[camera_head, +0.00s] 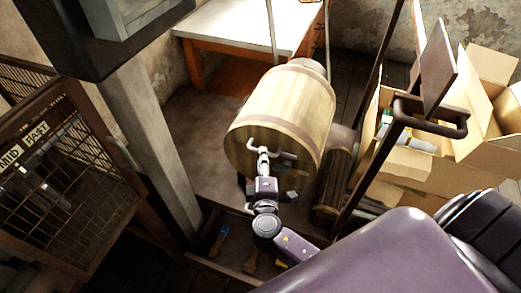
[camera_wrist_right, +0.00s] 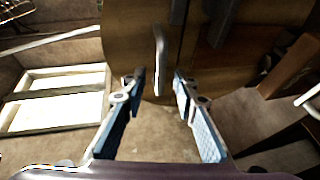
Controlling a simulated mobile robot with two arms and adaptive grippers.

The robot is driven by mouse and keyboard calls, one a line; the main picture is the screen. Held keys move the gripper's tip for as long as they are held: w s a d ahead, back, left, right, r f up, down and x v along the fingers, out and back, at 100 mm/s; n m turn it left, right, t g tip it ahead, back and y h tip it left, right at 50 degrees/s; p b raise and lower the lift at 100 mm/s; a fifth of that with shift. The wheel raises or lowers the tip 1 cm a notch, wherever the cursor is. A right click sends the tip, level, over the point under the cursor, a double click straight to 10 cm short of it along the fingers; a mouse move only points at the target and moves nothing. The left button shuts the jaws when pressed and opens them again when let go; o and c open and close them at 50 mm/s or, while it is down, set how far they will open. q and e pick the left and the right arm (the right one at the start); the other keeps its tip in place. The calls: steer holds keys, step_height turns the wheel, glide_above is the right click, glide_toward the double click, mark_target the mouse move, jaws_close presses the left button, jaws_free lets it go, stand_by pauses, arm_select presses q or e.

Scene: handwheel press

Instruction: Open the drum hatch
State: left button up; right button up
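The wooden drum (camera_head: 298,98) lies on its side in the middle of the head view, its round end facing me. A pale metal handle (camera_head: 283,154) sits on that end, partly covered by my right gripper (camera_head: 263,158). In the right wrist view, the drum's wooden face (camera_wrist_right: 131,32) fills the top, with a dark seam beside the handle (camera_wrist_right: 159,55). My right gripper (camera_wrist_right: 158,77) is open there, its two fingers apart, with the handle showing between and beyond the tips. Contact cannot be told. My left gripper is not in view.
A mesh cage (camera_head: 75,155) and a grey post (camera_head: 150,140) stand left of the drum. A white-topped table (camera_head: 245,25) is behind it. Open cardboard boxes (camera_head: 410,165) and a dark metal frame (camera_head: 372,165) are on the right. Brushes lie below the drum.

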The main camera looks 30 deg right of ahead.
steer(key=shift+x, duration=2)
steer(key=shift+d+f, duration=0.1)
steer(key=shift+c, duration=0.4)
steer(key=shift+s, duration=0.1)
jaws_close()
